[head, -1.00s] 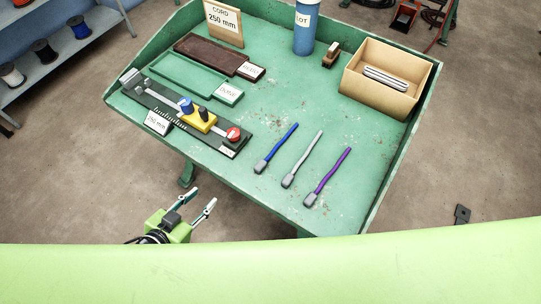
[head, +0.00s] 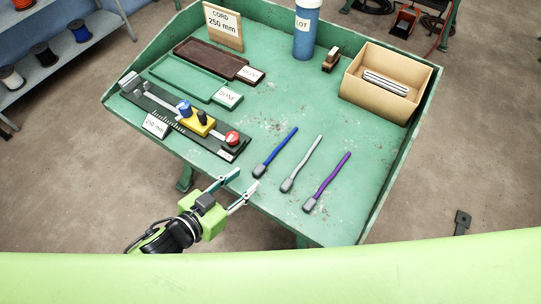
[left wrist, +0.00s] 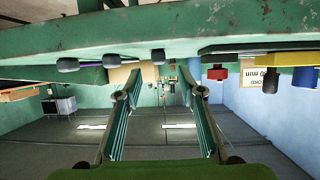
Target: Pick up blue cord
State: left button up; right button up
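The blue cord (head: 277,150) lies on the green table with its grey end block toward the front edge. A grey cord (head: 304,160) and a purple cord (head: 328,179) lie to its right, roughly parallel. My left gripper (head: 238,187) is open and empty at the table's front edge, just left of and in front of the blue cord's grey end. In the left wrist view my open fingers (left wrist: 161,95) hold nothing, and the cords' dark ends show above them at the table edge. My right gripper is not in view.
A measuring fixture (head: 180,116) with blue, yellow and red parts lies left of the cords. Behind it are a green tray (head: 160,68) and a brown tray (head: 188,43). A cardboard box (head: 375,100) stands back right. The table has raised side rims.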

aim_at(257, 171)
pick_arm(q)
jog(key=shift+p+x, duration=0.45)
jog(key=shift+x, duration=2.45)
jog(key=shift+r, duration=0.1)
grip_shut()
